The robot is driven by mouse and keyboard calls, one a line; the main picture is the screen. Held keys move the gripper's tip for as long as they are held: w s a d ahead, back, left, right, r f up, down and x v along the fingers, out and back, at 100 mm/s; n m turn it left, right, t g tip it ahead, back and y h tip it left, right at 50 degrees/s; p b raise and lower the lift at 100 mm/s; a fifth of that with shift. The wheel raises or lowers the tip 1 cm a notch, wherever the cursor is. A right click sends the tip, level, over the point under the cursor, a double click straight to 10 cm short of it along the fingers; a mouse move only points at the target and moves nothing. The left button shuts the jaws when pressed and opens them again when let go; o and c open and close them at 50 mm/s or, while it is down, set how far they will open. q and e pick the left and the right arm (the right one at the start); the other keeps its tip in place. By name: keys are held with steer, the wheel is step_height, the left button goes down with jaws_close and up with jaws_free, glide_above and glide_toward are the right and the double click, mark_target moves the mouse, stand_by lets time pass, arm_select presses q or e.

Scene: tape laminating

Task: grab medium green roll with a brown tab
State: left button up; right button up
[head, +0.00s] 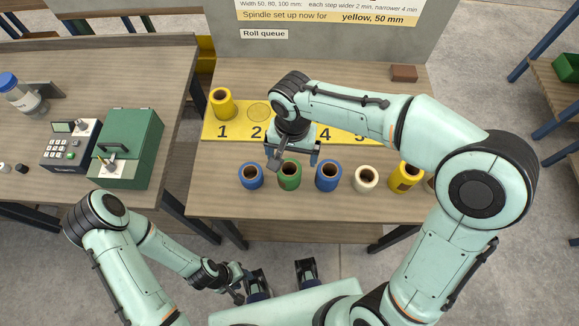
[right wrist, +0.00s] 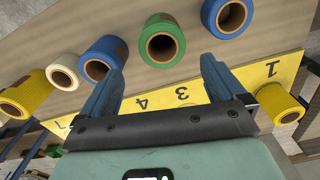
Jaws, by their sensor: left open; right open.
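The green roll (head: 289,176) stands on the table's near part, in a row between two blue rolls. In the right wrist view the green roll (right wrist: 176,27) shows its open core, with a brown tab on its upper side. My right gripper (head: 292,154) is open and empty, just behind the green roll in the head view. In the right wrist view my right gripper (right wrist: 160,86) has its fingers apart, with the green roll beyond the tips and not between them. My left gripper (head: 282,278) is open and empty below the table's front edge.
Blue rolls (head: 250,177) (head: 328,177) flank the green one closely. A cream roll (head: 366,180) and a yellow roll (head: 404,179) stand farther right. Another yellow roll (head: 222,104) stands on the numbered yellow strip (head: 238,113). A brown block (head: 404,73) lies at the back.

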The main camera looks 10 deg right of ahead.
mark_target(292, 164)
steer(key=f, duration=0.4)
steer(key=shift+s+f, duration=0.2)
steer(key=shift+f, duration=0.1)
steer(key=shift+a+f+b, duration=0.15)
steer(key=shift+f+b, duration=0.05)
steer(key=shift+f, duration=1.25)
steer(key=shift+a+f+b, duration=0.15)
steer(key=shift+f, duration=1.3)
steer(key=shift+w, duration=0.1)
steer(key=c, duration=1.1)
